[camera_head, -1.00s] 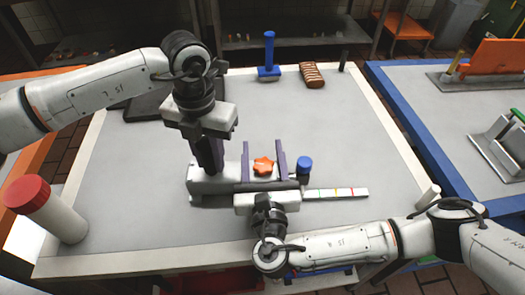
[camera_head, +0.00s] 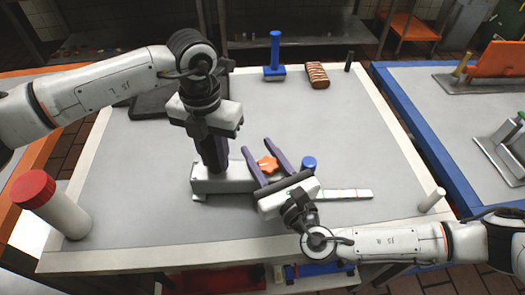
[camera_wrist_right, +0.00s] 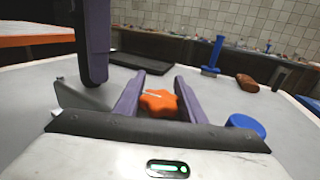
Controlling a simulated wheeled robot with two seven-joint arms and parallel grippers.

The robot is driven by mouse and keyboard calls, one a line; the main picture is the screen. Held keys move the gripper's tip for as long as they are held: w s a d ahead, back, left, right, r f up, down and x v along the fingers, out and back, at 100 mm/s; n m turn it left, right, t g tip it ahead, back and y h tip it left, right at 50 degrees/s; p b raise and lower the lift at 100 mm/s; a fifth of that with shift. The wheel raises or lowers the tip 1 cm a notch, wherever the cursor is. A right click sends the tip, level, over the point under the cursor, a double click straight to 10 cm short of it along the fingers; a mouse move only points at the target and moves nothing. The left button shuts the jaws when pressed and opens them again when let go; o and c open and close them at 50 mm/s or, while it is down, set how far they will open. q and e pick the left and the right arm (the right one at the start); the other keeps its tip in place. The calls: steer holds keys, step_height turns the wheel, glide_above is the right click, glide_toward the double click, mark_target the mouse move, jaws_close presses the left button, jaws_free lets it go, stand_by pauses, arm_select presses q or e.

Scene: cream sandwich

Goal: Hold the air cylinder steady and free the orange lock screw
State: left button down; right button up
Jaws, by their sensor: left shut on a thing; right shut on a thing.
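The air cylinder (camera_head: 205,185) is a pale grey block lying on the table. My left gripper (camera_head: 215,168) points down and is shut on its left part. The orange lock screw (camera_head: 267,164) is a star-shaped knob near the middle of the cylinder. My right gripper (camera_head: 265,162) reaches in from the front, its two purple fingers shut on the knob, one on each side. In the right wrist view the orange lock screw (camera_wrist_right: 158,103) sits between the purple fingers, and a purple finger of the left gripper stands at the left. The right hand hides the cylinder's right part.
A blue knob (camera_head: 308,163) stands right of the right gripper. A white strip with coloured marks (camera_head: 350,194) lies to its right. A blue-handled tool (camera_head: 274,60) and a brown striped bar (camera_head: 317,76) are at the back. A red-capped bottle (camera_head: 50,205) stands front left.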

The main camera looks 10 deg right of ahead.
steer(key=shift+d, duration=0.1)
steer(key=o, duration=1)
steer(key=shift+o, duration=0.2)
steer(key=v, duration=1.2)
